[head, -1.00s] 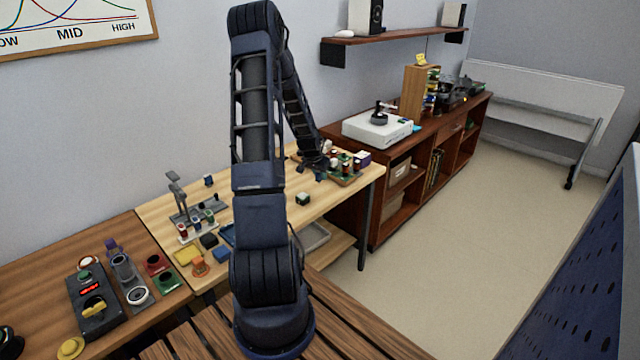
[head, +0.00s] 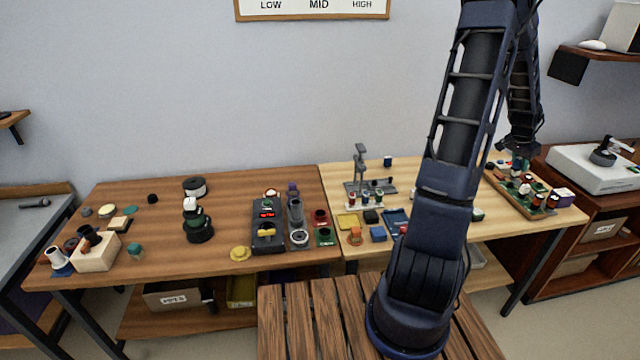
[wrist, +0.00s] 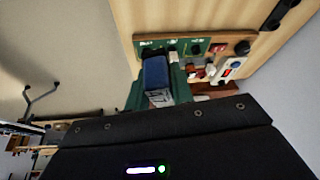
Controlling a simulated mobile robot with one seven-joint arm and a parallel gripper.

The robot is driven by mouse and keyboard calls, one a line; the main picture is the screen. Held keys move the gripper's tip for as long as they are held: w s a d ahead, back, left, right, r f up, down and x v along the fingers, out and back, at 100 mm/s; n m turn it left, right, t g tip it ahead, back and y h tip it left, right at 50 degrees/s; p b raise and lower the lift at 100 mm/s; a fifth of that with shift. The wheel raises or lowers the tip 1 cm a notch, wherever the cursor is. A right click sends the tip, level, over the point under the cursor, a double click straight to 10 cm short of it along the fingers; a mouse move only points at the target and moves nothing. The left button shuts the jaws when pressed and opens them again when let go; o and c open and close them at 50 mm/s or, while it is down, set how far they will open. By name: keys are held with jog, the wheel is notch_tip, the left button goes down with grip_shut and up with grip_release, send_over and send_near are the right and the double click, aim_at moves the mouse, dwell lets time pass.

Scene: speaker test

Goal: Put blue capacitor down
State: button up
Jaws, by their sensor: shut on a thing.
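My gripper (head: 522,148) is at the right end of the light wooden table, low over a tray-like board (head: 548,210) crowded with small parts. In the wrist view my gripper (wrist: 158,86) is shut on the blue capacitor (wrist: 155,71), a blue block with a pale grey lower part between dark green fingers. The green board (wrist: 150,42) with its wooden edge lies just beyond it. I cannot tell whether the capacitor touches the board. In the head view the held capacitor is too small to make out clearly.
White, red and black parts (wrist: 230,66) stand on the board beside my gripper. A stand (head: 361,170), coloured pads and a small blue block (head: 388,161) are on the same table. A control box (head: 267,222) is on the brown table (head: 160,190). A turntable (head: 590,165) stands at the right.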

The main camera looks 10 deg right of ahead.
jog(key=w+a+n+t, duration=0.1)
jog(key=w+a+n, duration=0.1)
jog(key=w+a, duration=0.75)
jog(key=w+a+n+t, duration=0.15)
jog(key=w+a, duration=0.45)
jog(key=w, duration=0.7)
jog(key=w+a+n+y, duration=0.1)
jog(key=w+a+n, duration=0.1)
jog(key=w+a, duration=0.7)
jog(key=w+a+n+y, duration=0.1)
jog(key=w+a+n, duration=0.3)
jog(key=a, duration=0.8)
jog(key=n+y, duration=0.2)
jog(key=n, duration=0.4)
send_over(275, 175)
jog(key=s, duration=0.2)
jog(key=shift+t, duration=0.55)
notch_tip(275, 175, down, 20)
jog(key=shift+r, duration=0.1)
